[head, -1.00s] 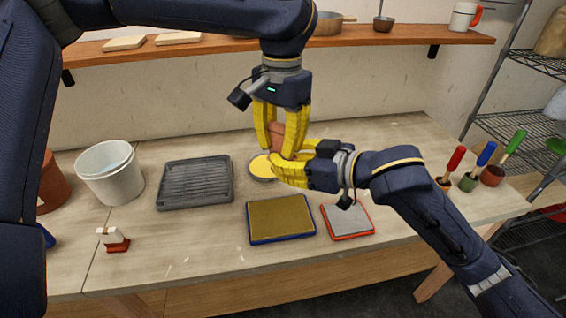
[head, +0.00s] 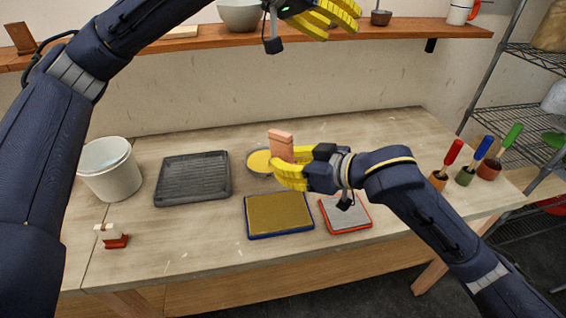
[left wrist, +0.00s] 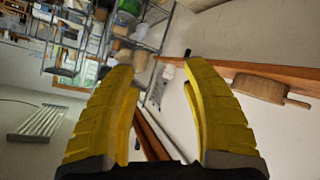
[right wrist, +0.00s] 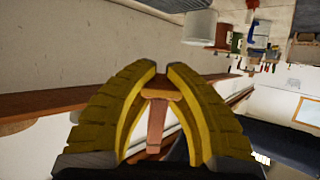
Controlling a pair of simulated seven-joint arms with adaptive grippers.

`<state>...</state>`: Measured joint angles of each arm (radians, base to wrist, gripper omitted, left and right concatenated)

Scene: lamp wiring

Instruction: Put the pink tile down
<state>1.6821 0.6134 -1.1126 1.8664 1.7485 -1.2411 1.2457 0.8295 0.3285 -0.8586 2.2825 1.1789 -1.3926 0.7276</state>
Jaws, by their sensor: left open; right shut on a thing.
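The right gripper is shut on the tile's lower part, which the yellow fingers hide. In the right wrist view the tile (right wrist: 157,125) shows between the fingers (right wrist: 160,75). My left gripper (head: 335,18) is up by the wall shelf, away from the tile. In the left wrist view its fingers (left wrist: 160,75) are apart with nothing between them.
A dark grooved tray (head: 160,190) lies left of the tile. A yellow dish (head: 258,161), a blue-edged tray (head: 280,236) and a red-edged tray (head: 346,229) are close by. A white bucket (head: 110,175) stands at left, brushes (head: 487,160) at right. Bare table lies along the front.

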